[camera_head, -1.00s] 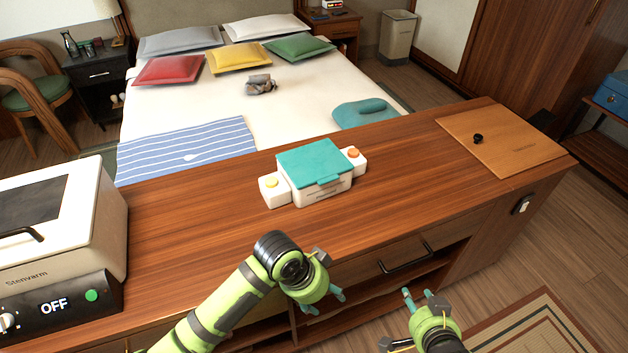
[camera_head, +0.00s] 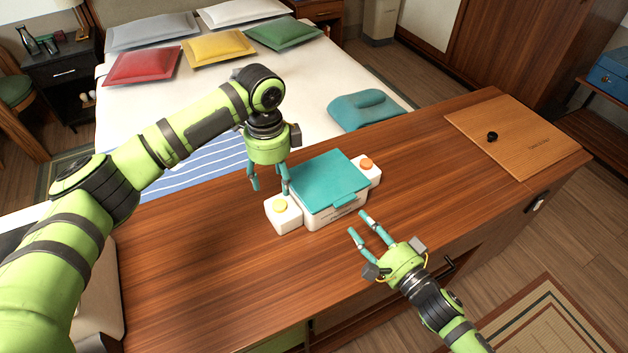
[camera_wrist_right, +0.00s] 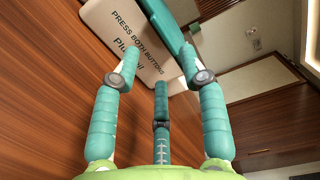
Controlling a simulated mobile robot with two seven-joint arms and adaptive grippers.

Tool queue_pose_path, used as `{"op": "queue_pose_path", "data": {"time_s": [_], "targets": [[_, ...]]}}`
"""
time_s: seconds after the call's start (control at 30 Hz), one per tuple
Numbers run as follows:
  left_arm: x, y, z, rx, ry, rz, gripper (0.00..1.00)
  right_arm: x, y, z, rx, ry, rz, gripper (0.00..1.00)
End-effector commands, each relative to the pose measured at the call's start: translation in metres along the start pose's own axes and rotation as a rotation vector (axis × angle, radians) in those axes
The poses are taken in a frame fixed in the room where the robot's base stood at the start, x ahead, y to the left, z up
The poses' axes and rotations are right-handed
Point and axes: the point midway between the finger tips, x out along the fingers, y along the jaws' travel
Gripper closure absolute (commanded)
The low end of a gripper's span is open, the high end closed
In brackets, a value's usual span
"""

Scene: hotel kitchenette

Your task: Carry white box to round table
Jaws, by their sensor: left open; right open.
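The white box (camera_head: 336,216) with a teal lid (camera_head: 327,181) sits on the wooden counter. In the right wrist view the box front (camera_wrist_right: 117,25) reads "PRESS BOTH BUTTONS". My left gripper (camera_head: 269,187) is open, pointing down at the box's back left corner, near the yellow button. Whether it touches the box I cannot tell. My right gripper (camera_head: 362,224) is open and empty in front of the box. No round table is visible.
The wooden counter (camera_head: 200,260) is clear right of the box, up to a wooden board (camera_head: 518,135) with a black knob. A bed (camera_head: 325,80) with several pillows lies behind the counter. A white appliance, partly hidden by my left arm, stands at far left.

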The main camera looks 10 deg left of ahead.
Motion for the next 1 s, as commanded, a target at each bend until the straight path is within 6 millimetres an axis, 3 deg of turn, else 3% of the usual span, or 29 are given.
{"op": "queue_pose_path", "data": {"time_s": [0.37,0.8,1.0], "targets": [[0.005,0.0,0.0,-0.001,-0.001,0.001,0.4,0.005,0.0,0.0,-0.001,0.001,-0.001,0.57],[0.062,0.0,0.0,-0.002,-0.001,0.001,0.4,0.062,-0.001,0.0,-0.002,0.002,-0.001,0.57],[0.071,0.0,0.0,0.0,0.0,-0.001,0.4,0.071,0.0,0.0,-0.002,0.0,0.001,0.57]]}}
